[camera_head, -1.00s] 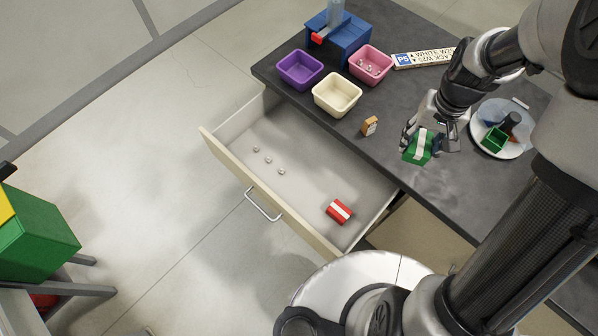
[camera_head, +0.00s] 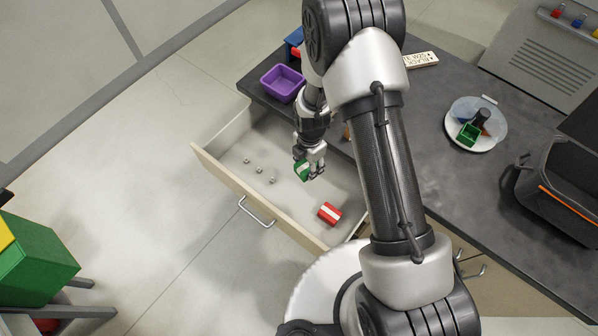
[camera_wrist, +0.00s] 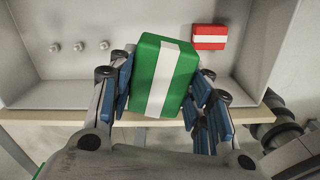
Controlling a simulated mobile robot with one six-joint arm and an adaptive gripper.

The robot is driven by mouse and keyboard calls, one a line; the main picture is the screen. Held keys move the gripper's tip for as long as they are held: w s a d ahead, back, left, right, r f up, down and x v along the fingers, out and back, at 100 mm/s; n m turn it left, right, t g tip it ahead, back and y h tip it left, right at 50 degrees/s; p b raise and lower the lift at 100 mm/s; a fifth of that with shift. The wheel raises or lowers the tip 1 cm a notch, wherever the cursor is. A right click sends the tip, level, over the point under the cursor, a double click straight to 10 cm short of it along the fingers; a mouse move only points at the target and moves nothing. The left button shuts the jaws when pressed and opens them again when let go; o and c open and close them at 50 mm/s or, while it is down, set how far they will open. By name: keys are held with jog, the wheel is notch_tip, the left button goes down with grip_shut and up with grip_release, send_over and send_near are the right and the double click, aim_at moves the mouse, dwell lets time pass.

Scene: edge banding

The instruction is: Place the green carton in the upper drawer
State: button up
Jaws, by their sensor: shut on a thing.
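The green carton (camera_wrist: 146,85) has a white stripe and sits between the blue-padded fingers of my gripper (camera_wrist: 165,100) in the wrist view. In the head view my gripper (camera_head: 309,170) is shut on the green carton (camera_head: 302,170), which shows partly behind the fingers. Both appear over the open upper drawer (camera_head: 224,166); the height above its floor is hard to tell. A red carton with a white stripe (camera_head: 329,213) lies in the drawer, to the right of the green one in the wrist view (camera_wrist: 209,37).
Several small metal nuts (camera_head: 259,169) lie in the drawer's left part. A purple bin (camera_head: 282,82) stands on the dark table (camera_head: 440,150) behind the drawer.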

aim_at(304, 198)
jog(key=shift+s+a+f+n, duration=0.15)
jog(key=shift+a+f+n, duration=0.1)
jog(key=shift+f+n, duration=0.3)
jog(key=shift+s+a+f+n, duration=0.2)
jog(key=shift+f+n, duration=0.1)
jog(key=shift+n, duration=0.35)
notch_tip(304, 198, down, 20)
jog(key=b, duration=0.4)
jog(key=shift+a+f, duration=0.1)
jog(key=shift+f, duration=0.1)
jog(key=shift+f+b, duration=0.15)
jog(key=shift+b, duration=0.25)
jog(key=o, duration=1.1)
jog(key=shift+c, duration=0.2)
jog(key=shift+r, duration=0.2)
notch_tip(304, 198, up, 12)
jog(key=p, duration=0.3)
